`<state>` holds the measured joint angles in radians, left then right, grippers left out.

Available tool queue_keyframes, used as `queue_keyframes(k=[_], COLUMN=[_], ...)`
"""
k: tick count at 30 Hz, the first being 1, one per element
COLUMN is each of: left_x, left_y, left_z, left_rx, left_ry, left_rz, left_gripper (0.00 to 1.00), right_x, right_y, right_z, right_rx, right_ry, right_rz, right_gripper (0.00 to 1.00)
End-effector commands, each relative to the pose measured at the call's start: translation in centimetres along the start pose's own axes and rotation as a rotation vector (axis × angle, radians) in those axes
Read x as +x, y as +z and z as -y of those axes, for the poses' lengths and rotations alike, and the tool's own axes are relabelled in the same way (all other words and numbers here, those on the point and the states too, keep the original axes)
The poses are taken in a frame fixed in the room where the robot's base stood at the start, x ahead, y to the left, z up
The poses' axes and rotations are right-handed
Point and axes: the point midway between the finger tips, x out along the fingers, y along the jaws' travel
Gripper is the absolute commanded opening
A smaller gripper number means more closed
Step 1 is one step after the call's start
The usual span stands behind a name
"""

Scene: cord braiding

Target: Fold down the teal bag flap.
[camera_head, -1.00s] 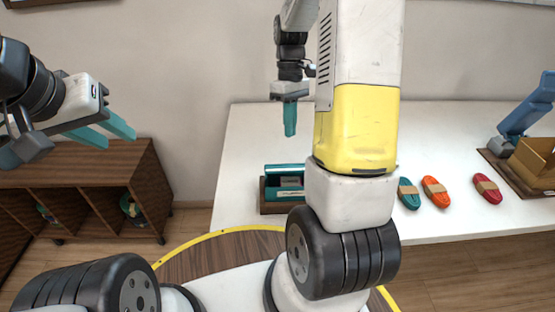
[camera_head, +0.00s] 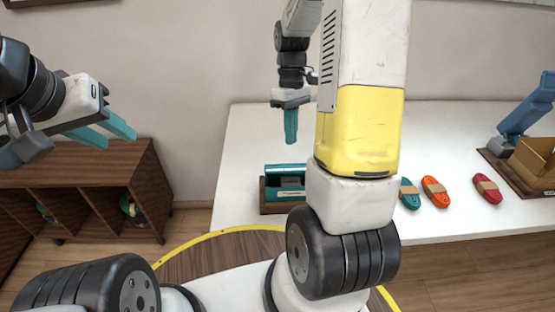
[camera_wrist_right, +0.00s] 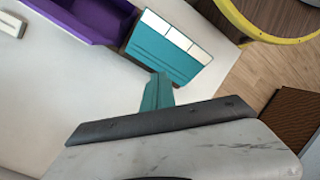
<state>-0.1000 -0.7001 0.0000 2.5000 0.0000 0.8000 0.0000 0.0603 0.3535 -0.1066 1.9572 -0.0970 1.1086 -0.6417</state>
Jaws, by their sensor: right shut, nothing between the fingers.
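The teal bag (camera_head: 285,169) sits in a dark holder near the table's left front edge in the head view. In the right wrist view, a teal panel with white patches (camera_wrist_right: 160,50) appears to be the bag. I cannot clearly tell how its flap lies. My right gripper (camera_head: 291,140) points down above and behind the bag, shut and empty. Its teal fingers (camera_wrist_right: 157,92) show pressed together in the wrist view, apart from the panel as far as I can tell. My left gripper (camera_head: 121,142) is open and empty, off to the left of the table.
Teal (camera_head: 409,194), orange (camera_head: 435,191) and red (camera_head: 487,189) cord bundles lie right of my right arm. A tan box (camera_head: 532,160) and blue arm-like device (camera_head: 525,112) stand at far right. A purple tray (camera_wrist_right: 90,18) is near the bag. A brown shelf (camera_head: 95,165) stands left.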

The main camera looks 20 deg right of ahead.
Motion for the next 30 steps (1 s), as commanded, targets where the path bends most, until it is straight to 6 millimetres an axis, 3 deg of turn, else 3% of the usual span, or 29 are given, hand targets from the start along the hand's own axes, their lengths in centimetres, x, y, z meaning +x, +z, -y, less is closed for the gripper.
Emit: queue_keyframes(k=[30], left_x=[0.0], left_y=[0.0], left_z=[0.0], left_rx=[0.000], left_ry=[0.000], left_rz=[0.000], left_gripper=[0.36], right_x=[2.4], right_y=[0.8], right_z=[0.8], right_rx=[0.001], right_ry=[-0.001], right_rz=[0.000], right_gripper=[0.00])
